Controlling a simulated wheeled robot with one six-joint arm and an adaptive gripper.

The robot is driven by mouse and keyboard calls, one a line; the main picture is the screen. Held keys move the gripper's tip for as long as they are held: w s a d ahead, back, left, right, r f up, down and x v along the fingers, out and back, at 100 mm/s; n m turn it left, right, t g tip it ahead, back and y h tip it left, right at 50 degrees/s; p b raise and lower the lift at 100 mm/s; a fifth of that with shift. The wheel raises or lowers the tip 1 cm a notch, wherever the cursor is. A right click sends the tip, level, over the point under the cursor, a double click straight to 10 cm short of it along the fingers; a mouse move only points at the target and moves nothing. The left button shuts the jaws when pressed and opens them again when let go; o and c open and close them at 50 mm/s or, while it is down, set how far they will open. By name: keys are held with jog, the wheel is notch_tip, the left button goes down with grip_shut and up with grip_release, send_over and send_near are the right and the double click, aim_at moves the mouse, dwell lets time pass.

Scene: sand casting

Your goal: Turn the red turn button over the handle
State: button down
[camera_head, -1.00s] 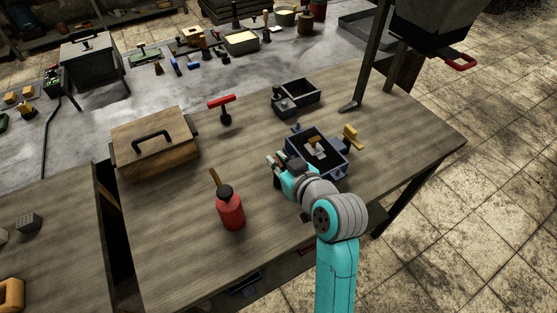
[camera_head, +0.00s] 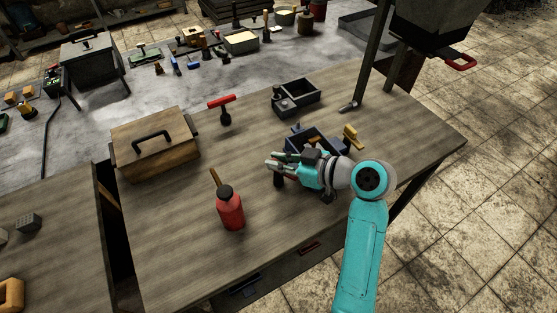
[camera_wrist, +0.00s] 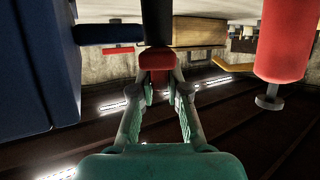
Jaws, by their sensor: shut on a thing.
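A red piece (camera_wrist: 155,60), which looks like the turn button, sits at the end of a black post (camera_wrist: 157,20) in the wrist view, which shows the scene upside down. My gripper (camera_wrist: 158,72) is shut on the red piece. The post also shows in the head view (camera_head: 278,181), standing beside the dark blue box (camera_head: 303,136). My gripper (camera_head: 273,163) points left there, and my wrist hides part of the box. The box (camera_wrist: 38,60) fills the left of the wrist view. A blue lug (camera_wrist: 110,33) sticks out from it near the post; I cannot tell whether this is the handle.
A red bottle (camera_head: 230,209) with a wooden stick stands left of and nearer than my gripper. A wooden case (camera_head: 155,143) and a red-barred tool (camera_head: 222,105) stand further left. A dark tray (camera_head: 300,94) lies behind. The front table surface is fairly clear.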

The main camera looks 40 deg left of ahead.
jog(key=shift+n+g, duration=0.7)
jog(key=shift+g, duration=0.1)
jog(key=c, duration=1.2)
grip_release()
jog(key=shift+o, duration=0.2)
jog(key=v, duration=1.2)
jog(key=shift+w+a+r, duration=0.1)
jog(key=shift+w, duration=0.05)
